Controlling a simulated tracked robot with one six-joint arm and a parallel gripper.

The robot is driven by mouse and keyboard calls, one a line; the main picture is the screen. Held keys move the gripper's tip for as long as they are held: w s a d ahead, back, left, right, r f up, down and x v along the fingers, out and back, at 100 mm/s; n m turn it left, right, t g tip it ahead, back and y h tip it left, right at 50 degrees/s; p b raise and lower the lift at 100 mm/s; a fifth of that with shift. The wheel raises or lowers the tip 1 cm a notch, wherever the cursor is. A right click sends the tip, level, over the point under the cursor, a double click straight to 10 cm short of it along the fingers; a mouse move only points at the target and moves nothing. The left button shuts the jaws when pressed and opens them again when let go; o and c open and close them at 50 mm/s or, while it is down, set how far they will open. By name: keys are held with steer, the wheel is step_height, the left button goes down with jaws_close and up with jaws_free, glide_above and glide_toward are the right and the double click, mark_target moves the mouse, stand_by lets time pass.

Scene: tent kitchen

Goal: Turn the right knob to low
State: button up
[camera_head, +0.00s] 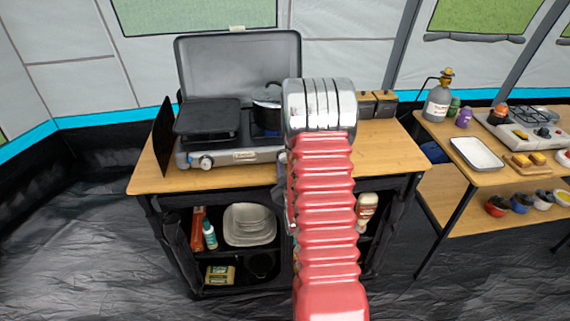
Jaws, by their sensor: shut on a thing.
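A two-burner camp stove (230,157) stands on the wooden table with its lid raised. Its left knob (206,162) shows on the front panel, with a label plate to the right of it. The right knob is hidden behind my arm, so its setting cannot be told. My red ribbed arm with its silver joint rises in front of the stove's right end. My gripper is hidden behind the arm; only a small grey part of the arm's far side shows at its left edge.
A griddle (208,117) covers the left burner, and a dark pot (267,108) stands on the right. Shelves below hold bowls (248,225) and bottles. A second table (470,180) at right holds a gas bottle (437,104), a tray (477,154) and another stove (530,132).

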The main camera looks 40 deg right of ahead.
steer(key=n, duration=0.5)
steer(key=shift+w+a+f+n, duration=0.1)
steer(key=shift+a+n, duration=0.15)
steer(key=shift+n, duration=0.05)
stand_by(0.4)
steer(key=o, duration=0.7)
steer(key=shift+c, duration=0.2)
steer(key=o, duration=0.4)
steer(key=shift+d, duration=0.1)
